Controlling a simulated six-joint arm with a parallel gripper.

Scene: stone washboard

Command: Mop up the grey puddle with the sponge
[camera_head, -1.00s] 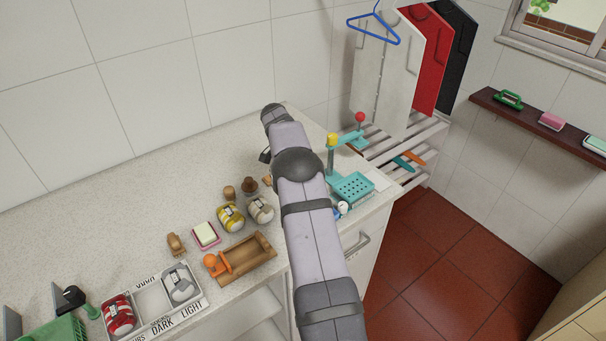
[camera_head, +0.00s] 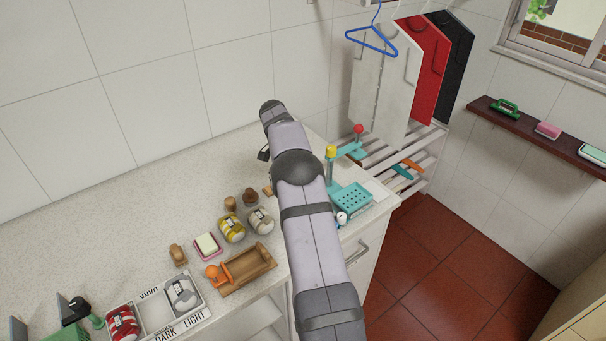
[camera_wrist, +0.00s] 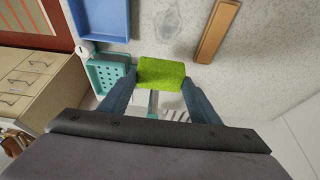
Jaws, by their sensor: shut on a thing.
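My gripper (camera_wrist: 159,78) is shut on a bright green sponge (camera_wrist: 162,70), with one blue finger on each side of it. A pale grey puddle (camera_wrist: 171,25) lies on the speckled counter, ahead of the sponge in the wrist view and apart from it in the picture. How high the sponge is above the counter I cannot tell.
A brown wooden piece (camera_wrist: 217,32) lies right of the puddle. A blue tray (camera_wrist: 104,35) and a teal basket (camera_wrist: 105,75) are to the left. The teal basket (camera_head: 352,199) stands near the counter's right edge. Jars, a soap dish and a wooden tray (camera_head: 246,268) stand left of my arm.

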